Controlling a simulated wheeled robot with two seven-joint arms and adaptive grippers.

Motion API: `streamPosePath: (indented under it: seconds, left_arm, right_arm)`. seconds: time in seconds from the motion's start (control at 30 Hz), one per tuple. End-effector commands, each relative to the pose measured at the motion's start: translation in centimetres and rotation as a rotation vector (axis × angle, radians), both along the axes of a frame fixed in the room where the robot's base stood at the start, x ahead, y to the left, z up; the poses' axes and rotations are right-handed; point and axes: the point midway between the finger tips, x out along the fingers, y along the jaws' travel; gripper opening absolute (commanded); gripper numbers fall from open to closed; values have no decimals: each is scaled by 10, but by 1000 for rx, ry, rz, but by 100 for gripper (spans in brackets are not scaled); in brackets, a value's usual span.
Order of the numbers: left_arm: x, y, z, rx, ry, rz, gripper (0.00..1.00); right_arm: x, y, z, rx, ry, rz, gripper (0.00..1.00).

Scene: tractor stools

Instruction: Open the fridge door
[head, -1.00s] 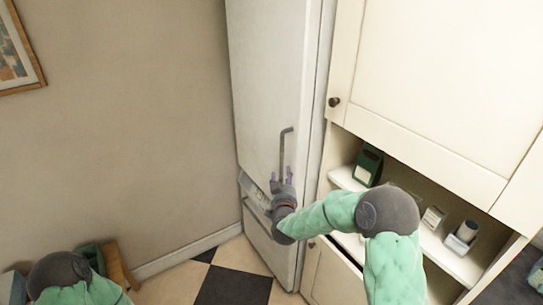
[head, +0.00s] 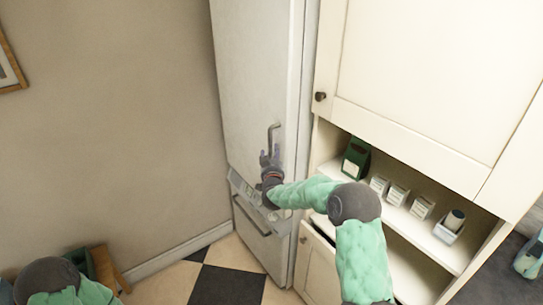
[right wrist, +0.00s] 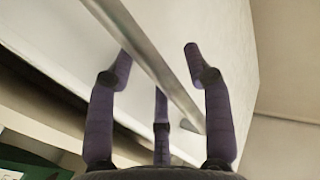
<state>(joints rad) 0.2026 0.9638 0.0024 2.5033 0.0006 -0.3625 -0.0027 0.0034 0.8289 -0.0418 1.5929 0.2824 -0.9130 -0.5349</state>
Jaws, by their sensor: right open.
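The white fridge (head: 255,80) stands against the wall in the head view, with its door shut. Its long metal handle (head: 271,134) runs upright along the door; the lower part is hidden behind my right gripper. My right gripper (head: 270,155) is open at the handle. In the right wrist view the handle (right wrist: 150,60) passes between the open purple fingers of the right gripper (right wrist: 160,80), and they are not closed on it. Whether any finger touches it I cannot tell. My left arm shows at the lower left of the head view, but its gripper is out of view.
A cream cabinet (head: 420,75) stands right of the fridge, with an open shelf holding a green box (head: 355,158) and small containers (head: 397,194). A lower cabinet door (head: 318,265) is near my right arm. The checkered floor (head: 228,284) before the fridge is clear.

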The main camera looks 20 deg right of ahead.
Motion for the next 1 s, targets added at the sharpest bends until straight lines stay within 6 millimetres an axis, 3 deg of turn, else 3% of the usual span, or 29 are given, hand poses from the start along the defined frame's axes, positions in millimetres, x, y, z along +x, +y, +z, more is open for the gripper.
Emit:
streamPosePath:
  seconds: [0.2, 0.37, 0.4, 0.73, 1.0]
  left_arm:
    - [0, 0, 0, 0, 0, 0, 47]
    - [0, 0, 0, 0, 0, 0, 47]
    - [0, 0, 0, 0, 0, 0, 47]
    - [0, 0, 1, 0, 0, 0, 47]
    - [0, 0, 8, 0, 0, 0, 47]
  right_arm:
    - [0, 0, 0, 0, 0, 0, 48]
    - [0, 0, 0, 0, 0, 0, 3]
    - [0, 0, 0, 0, 0, 0, 0]
    - [-1, 7, 0, 0, 1, -9, 0]
    - [-8, 41, 1, 0, 1, -73, 0]
